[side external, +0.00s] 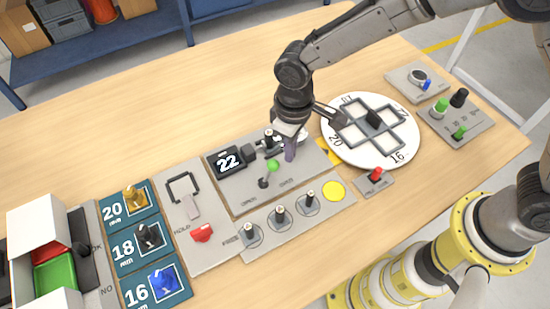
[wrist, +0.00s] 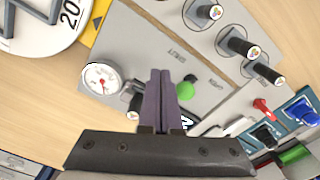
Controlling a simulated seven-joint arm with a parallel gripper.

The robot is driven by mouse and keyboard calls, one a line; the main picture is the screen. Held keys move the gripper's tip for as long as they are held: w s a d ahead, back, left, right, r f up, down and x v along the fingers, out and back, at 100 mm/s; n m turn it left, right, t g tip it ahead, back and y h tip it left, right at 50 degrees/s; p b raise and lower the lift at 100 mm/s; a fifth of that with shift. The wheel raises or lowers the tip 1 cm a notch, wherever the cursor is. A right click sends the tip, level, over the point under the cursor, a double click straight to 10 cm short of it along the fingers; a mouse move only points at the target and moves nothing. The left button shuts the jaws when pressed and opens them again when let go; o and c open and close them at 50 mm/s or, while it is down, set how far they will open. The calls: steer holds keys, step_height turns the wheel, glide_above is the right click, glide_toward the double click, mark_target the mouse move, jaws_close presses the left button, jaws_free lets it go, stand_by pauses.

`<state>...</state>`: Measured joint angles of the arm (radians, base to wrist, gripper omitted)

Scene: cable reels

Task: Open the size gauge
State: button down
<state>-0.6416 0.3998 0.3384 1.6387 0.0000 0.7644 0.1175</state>
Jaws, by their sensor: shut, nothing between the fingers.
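The size gauge is a grey panel (side external: 240,203) with a black display (side external: 228,162) reading 22. A lever with a green knob (side external: 272,166) stands on it, between printed labels that look like OPEN and CLOSE. The green knob also shows in the wrist view (wrist: 187,90), partly behind my fingers. My gripper (side external: 290,155) is shut and empty, its purple fingers pointing down just right of the knob. In the wrist view my fingertips (wrist: 160,74) are beside the knob; I cannot tell whether they touch it. The gauge's clamp is partly hidden by my gripper.
A round white dial (wrist: 101,78) sits near my fingers. Several black pegs (side external: 280,213) stand in front of the gauge. A white turntable (side external: 330,119) is to the right, a red button (side external: 376,174) in front of it. Size cards with reels (side external: 148,238) lie left. The back table is clear.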

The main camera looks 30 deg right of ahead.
mark_target(275, 161)
steer(key=shift+f, duration=0.15)
steer(key=shift+f, duration=0.95)
steer(key=shift+a, duration=2.55)
steer(key=shift+d, duration=0.15)
steer(key=shift+d, duration=0.45)
steer(key=shift+r, duration=0.15)
step_height(275, 161, up, 7)
steer(key=shift+f, duration=0.1)
